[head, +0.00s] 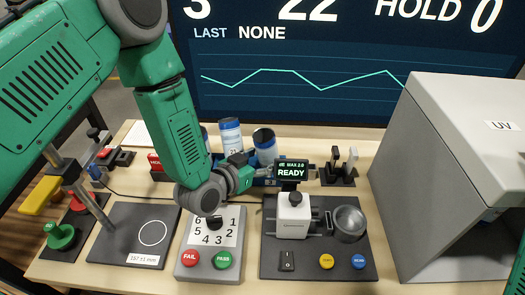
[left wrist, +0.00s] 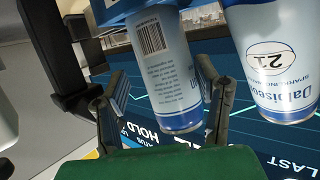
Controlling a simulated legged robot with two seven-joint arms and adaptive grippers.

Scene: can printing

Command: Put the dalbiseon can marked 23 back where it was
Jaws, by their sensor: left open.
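My left gripper (head: 250,172) reaches from the left to the blue rack (head: 263,182) at the back of the table. In the left wrist view my left gripper (left wrist: 163,100) is open, its fingers on either side of a blue and white can (left wrist: 168,75). This can shows a barcode; its number is turned away. A can marked 21 (left wrist: 270,65) is beside it, outside the fingers. In the head view a white and blue can (head: 230,135) and a darker-topped can (head: 264,145) stand at the rack. I cannot read a 23 anywhere. My right gripper is out of view.
A dial box (head: 210,240) with red and green buttons, a printer (head: 293,215) reading READY and a marked pad (head: 140,235) stand in front. A grey UV box (head: 455,170) fills the right. A large screen (head: 300,65) stands behind.

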